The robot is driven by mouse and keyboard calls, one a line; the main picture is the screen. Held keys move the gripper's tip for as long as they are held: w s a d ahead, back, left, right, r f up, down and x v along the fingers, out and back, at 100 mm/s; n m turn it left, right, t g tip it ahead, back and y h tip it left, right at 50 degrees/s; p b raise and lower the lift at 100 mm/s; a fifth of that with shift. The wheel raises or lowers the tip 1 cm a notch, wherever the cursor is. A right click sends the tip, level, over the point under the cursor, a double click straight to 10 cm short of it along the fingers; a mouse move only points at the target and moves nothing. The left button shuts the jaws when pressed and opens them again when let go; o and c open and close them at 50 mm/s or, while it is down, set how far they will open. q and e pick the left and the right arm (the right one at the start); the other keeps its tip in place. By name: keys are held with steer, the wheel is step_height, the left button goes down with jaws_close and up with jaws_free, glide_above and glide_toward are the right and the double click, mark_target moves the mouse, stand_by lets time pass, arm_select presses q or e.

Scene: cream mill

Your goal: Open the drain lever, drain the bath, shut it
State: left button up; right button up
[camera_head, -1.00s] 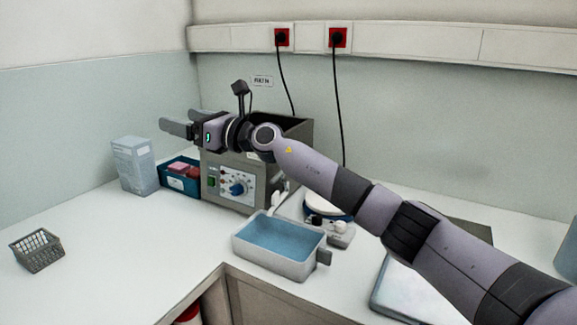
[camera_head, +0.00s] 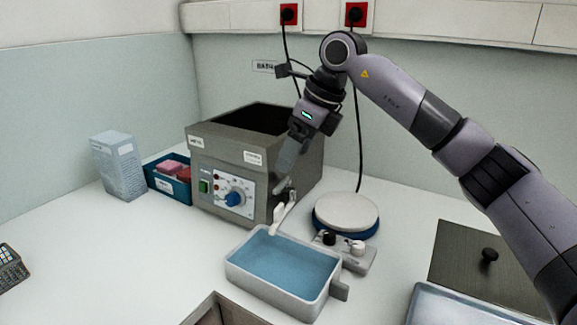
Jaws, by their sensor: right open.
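The bath (camera_head: 215,160) is a grey box with a dark open top, a blue knob and a green switch on its front. At its lower front right corner is a pale drain fitting (camera_head: 280,217), with what looks like its lever, above the tray. I cannot tell the lever's position. A light grey tray (camera_head: 300,300) holding blue liquid stands below it. My right gripper (camera_head: 283,178) is open and empty, pointing down close to the bath's front right corner, above the drain fitting. Its fingers overlap in this view. My left gripper is out of view.
A white-topped round device (camera_head: 346,212) with knobs stands right of the bath. A blue bin (camera_head: 170,188) with pink items and a pale box (camera_head: 117,165) stand left. A dark lidded unit (camera_head: 470,260) is at right.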

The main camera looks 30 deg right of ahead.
mark_target(280, 182)
steer(key=x, duration=0.6)
steer(key=shift+w+d+f+p, duration=0.1)
steer(key=shift+w+f+p, duration=0.1)
steer(key=shift+f+p, duration=0.2)
steer(key=c, duration=0.8)
steer(key=shift+o, duration=0.2)
steer(key=shift+w+m+h, duration=0.15)
steer(key=shift+m+h, duration=0.15)
steer(key=shift+m, duration=0.6)
steer(key=o, duration=0.8)
steer(key=shift+c, duration=0.2)
steer(key=v, duration=0.7)
steer(key=shift+b, duration=0.45)
